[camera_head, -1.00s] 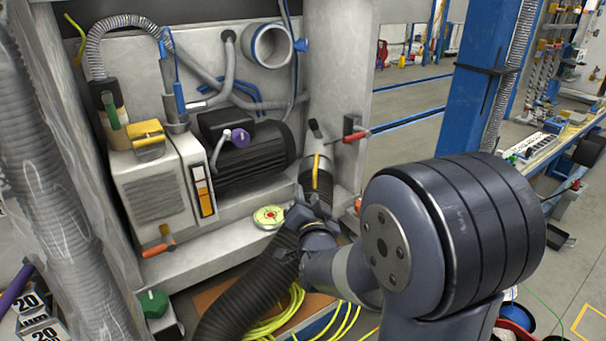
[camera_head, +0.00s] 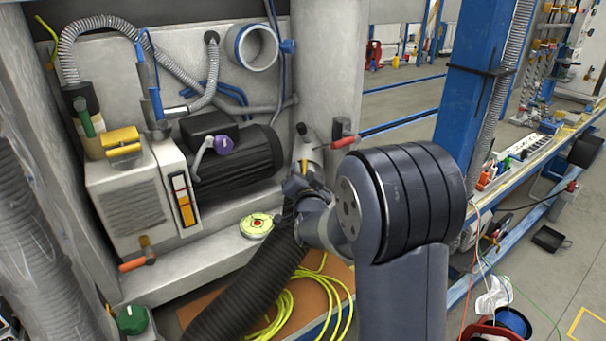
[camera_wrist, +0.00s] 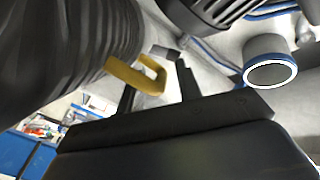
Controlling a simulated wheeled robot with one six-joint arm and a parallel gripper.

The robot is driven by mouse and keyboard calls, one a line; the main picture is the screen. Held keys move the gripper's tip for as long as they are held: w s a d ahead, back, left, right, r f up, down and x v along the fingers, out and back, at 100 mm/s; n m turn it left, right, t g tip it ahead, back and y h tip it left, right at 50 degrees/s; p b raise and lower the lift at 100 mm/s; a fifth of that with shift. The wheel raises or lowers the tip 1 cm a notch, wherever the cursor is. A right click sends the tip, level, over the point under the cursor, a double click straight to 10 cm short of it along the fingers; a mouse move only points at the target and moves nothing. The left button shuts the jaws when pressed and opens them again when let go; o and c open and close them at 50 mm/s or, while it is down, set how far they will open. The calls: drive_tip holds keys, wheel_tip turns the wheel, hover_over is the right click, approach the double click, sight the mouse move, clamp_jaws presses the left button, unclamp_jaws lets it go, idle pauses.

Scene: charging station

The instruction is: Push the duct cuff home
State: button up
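The black corrugated duct (camera_head: 262,275) rises from the floor to my gripper and also fills the upper left of the wrist view (camera_wrist: 65,45). A pale grey tubular end (camera_head: 309,152), apparently the cuff, shows just above my gripper (camera_head: 305,185). In the wrist view my fingers (camera_wrist: 158,94) stand apart, so the gripper looks open. A yellow U-shaped handle (camera_wrist: 140,76) lies at and between them, with a gap to the right finger. Contact with the left finger is unclear. A blue-rimmed round port (camera_head: 253,47) on the back panel is empty; it also shows in the wrist view (camera_wrist: 270,72).
A motor (camera_head: 235,160) and a pump box (camera_head: 135,205) stand left of the duct. A red-handled lever (camera_head: 343,131) is on the post to the right. A yellow-green disc (camera_head: 257,225) lies on the ledge. Yellow cable (camera_head: 290,305) coils below.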

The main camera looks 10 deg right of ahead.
sight(305, 157)
drive_tip(key=shift+c, duration=0.4)
clamp_jaws()
drive_tip(key=w, duration=0.1)
drive_tip(key=w+d+r+b, duration=0.1)
drive_tip(key=w, duration=0.2)
drive_tip(key=shift+w+d+r+b, duration=0.2)
drive_tip(key=shift+w+b, duration=0.1)
drive_tip(key=shift+w, duration=0.05)
drive_tip(key=shift+w+d+r, duration=0.1)
drive_tip(key=shift+w+r, duration=0.2)
drive_tip(key=shift+o, duration=0.4)
unclamp_jaws()
drive_tip(key=shift+w+f, duration=0.1)
drive_tip(key=shift+f, duration=0.1)
